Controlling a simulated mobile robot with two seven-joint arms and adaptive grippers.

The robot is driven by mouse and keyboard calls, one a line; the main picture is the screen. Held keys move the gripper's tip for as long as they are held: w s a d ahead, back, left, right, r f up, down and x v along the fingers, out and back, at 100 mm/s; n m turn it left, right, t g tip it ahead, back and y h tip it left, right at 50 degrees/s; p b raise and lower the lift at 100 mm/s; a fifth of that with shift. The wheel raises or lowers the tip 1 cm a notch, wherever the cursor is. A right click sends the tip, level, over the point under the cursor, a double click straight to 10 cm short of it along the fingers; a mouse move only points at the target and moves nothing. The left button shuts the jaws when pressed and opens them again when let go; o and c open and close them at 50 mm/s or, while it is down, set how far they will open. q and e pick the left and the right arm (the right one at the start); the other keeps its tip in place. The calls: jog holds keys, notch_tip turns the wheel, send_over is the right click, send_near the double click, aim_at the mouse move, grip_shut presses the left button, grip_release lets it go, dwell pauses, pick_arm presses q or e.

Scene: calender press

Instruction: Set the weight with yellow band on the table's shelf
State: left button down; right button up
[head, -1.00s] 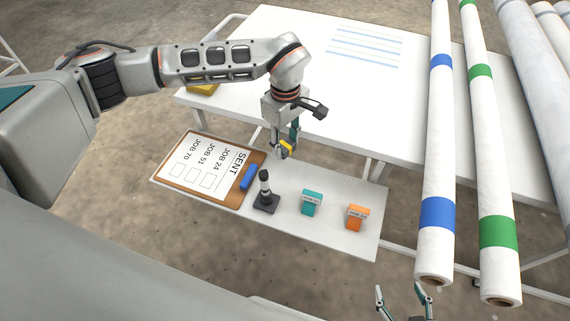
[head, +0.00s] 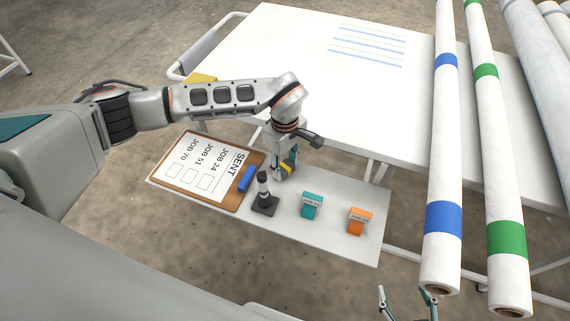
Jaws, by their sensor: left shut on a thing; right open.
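My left gripper (head: 284,172) is shut on the weight with yellow band (head: 287,167). Only a small yellow part of the weight shows between the fingers; the rest is hidden. It is low over the back of the table's shelf (head: 345,240), behind the black stamp. I cannot tell whether it touches the shelf. My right gripper (head: 409,303) is open and empty at the bottom edge, partly cut off, in front of the shelf.
On the shelf are a clipboard (head: 190,172), a blue marker-like block (head: 246,178), a black stand (head: 264,204), a teal block (head: 311,205) and an orange block (head: 358,221). The white table (head: 340,90) is behind.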

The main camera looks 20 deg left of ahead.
aim_at(285, 165)
pick_arm(q)
jog(key=c, duration=1.4)
grip_release()
jog(key=shift+f, duration=0.15)
notch_tip(285, 165, up, 6)
jog(key=shift+w+f+p, duration=0.15)
jog(key=shift+p, duration=0.45)
notch_tip(285, 165, up, 7)
jog(key=shift+f+p, duration=0.2)
jog(key=shift+p, duration=0.4)
pick_arm(e)
jog(key=shift+s+r, duration=0.15)
jog(key=shift+s, duration=0.35)
